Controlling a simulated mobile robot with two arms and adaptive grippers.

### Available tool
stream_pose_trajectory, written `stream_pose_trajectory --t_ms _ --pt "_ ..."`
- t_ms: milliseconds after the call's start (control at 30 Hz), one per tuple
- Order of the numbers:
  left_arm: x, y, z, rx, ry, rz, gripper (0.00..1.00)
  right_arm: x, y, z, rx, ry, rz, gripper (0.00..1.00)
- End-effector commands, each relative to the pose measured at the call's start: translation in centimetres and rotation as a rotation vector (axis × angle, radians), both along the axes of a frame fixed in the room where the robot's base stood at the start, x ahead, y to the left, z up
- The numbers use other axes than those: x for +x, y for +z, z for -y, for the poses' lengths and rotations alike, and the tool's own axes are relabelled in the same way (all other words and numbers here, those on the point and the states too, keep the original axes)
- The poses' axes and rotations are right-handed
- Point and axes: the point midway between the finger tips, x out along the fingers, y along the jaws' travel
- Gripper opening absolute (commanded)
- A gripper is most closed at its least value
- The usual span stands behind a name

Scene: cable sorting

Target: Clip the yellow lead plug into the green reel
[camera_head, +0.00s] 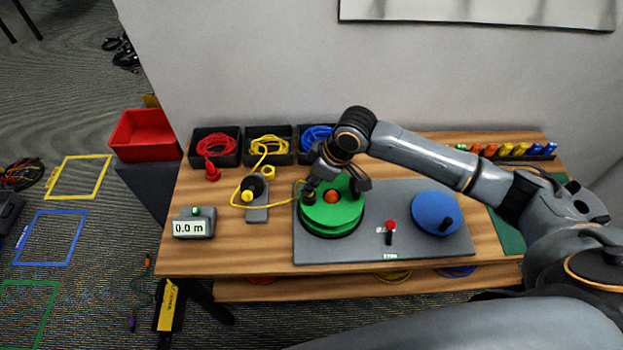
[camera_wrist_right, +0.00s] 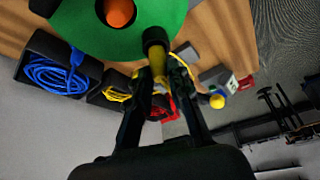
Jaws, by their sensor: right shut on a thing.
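The green reel (camera_head: 345,213) with an orange centre lies on the grey board; part of it shows in the wrist view (camera_wrist_right: 130,45). My right gripper (camera_head: 318,187) is over the reel's left back part. It is shut on the yellow lead plug (camera_wrist_right: 157,65), whose far end meets a round black holder (camera_wrist_right: 154,38) at the reel's rim. I cannot tell whether the plug is seated in it. The yellow lead (camera_head: 275,206) runs from the plug leftward past a grey guide (camera_head: 257,212) to the yellow coil (camera_head: 268,146) in its bin. My left gripper is not in view.
A blue disc with a black handle (camera_head: 436,213) and a red-topped lever (camera_head: 390,230) are on the grey board (camera_head: 405,195). A meter reading 0.0 m (camera_head: 194,224) stands at left. Bins with red and blue cables (camera_head: 215,146) line the back. A red tray (camera_head: 143,135) is beyond the table's left edge.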

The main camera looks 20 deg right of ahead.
Motion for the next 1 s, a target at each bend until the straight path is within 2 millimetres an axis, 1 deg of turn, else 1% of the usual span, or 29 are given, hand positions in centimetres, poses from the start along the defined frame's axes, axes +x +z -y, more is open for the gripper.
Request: stream_pose_trajectory --t_ms 267,300,367,400,633,767,867,967,1000 --pt "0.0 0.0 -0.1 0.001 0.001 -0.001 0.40 0.0 -0.1 0.0 0.000 0.000 -0.001 0.00" --pt "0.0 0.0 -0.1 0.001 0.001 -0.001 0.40 0.0 -0.1 0.0 0.000 0.000 -0.001 0.25" --pt "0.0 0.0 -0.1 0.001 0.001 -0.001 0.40 0.0 -0.1 0.0 -0.001 0.000 -0.002 0.38" --pt "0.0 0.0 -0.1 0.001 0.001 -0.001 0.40 0.0 -0.1 0.0 -0.001 0.000 -0.002 0.46" --pt "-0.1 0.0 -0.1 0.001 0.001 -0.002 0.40 0.0 -0.1 0.0 0.000 0.000 -0.001 0.46" --pt "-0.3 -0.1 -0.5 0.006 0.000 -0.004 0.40 -0.1 0.2 0.1 -0.001 0.000 -0.001 0.46" --pt "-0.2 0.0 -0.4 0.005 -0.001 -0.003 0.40 -0.3 1.2 0.4 0.000 -0.001 0.000 0.46" --pt "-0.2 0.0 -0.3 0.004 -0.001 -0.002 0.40 -0.7 2.9 1.0 -0.002 0.001 0.002 0.46" --pt "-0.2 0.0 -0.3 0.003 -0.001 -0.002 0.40 -0.9 3.7 1.3 -0.001 0.000 0.002 0.46"
